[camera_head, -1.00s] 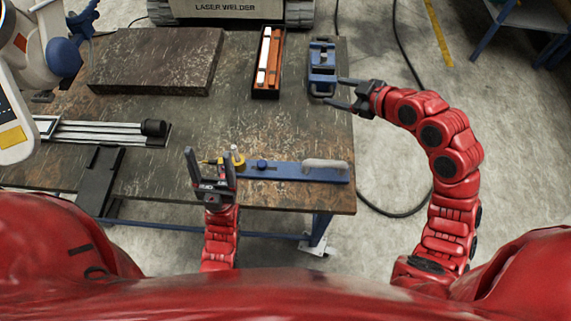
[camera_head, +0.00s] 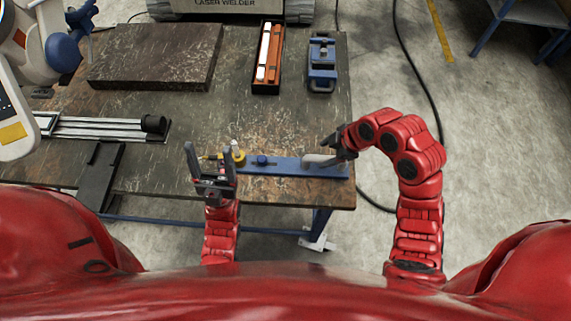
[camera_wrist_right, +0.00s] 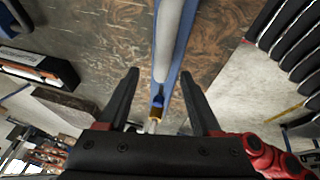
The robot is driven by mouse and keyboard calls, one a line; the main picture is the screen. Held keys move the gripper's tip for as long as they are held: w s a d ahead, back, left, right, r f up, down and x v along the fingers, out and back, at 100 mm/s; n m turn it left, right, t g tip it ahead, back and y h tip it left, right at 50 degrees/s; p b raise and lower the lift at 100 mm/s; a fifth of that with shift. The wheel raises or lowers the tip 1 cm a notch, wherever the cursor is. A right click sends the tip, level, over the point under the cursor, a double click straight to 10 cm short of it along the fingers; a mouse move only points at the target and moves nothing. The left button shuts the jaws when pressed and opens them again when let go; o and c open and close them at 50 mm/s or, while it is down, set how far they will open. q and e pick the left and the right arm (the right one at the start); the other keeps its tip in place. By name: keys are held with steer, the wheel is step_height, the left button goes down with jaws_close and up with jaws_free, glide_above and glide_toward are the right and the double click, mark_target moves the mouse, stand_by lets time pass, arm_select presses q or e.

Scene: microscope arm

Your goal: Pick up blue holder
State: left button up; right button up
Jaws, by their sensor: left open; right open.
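A long flat blue holder (camera_head: 285,166) with a pale grey handle (camera_head: 322,161) on its right part lies near the table's front edge. My right gripper (camera_head: 332,143) is open beside and above the grey handle. In the right wrist view the blue holder (camera_wrist_right: 183,48) and its handle (camera_wrist_right: 168,45) run between the two open fingers (camera_wrist_right: 158,76). I cannot tell whether the fingers touch it. My left gripper (camera_head: 207,157) is open and empty, just left of the holder's left end, pointing up the picture.
A blue clamp-like fixture (camera_head: 322,65) stands at the table's back right, beside a black tray (camera_head: 257,88) with orange and white contents. A dark slab (camera_head: 155,60) lies at back left. A small yellow item (camera_head: 239,158) is at the holder's left end. The table middle is clear.

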mark_target(318, 158)
steer(key=p+x, duration=0.2)
steer(key=x, duration=0.3)
steer(key=shift+s+a+f+p, duration=0.1)
steer(key=shift+s+a+p, duration=0.05)
steer(key=shift+p, duration=0.15)
steer(key=shift+f, duration=0.35)
steer(key=shift+c, duration=0.3)
jaws_close()
steer(key=shift+a, duration=0.1)
stand_by(0.5)
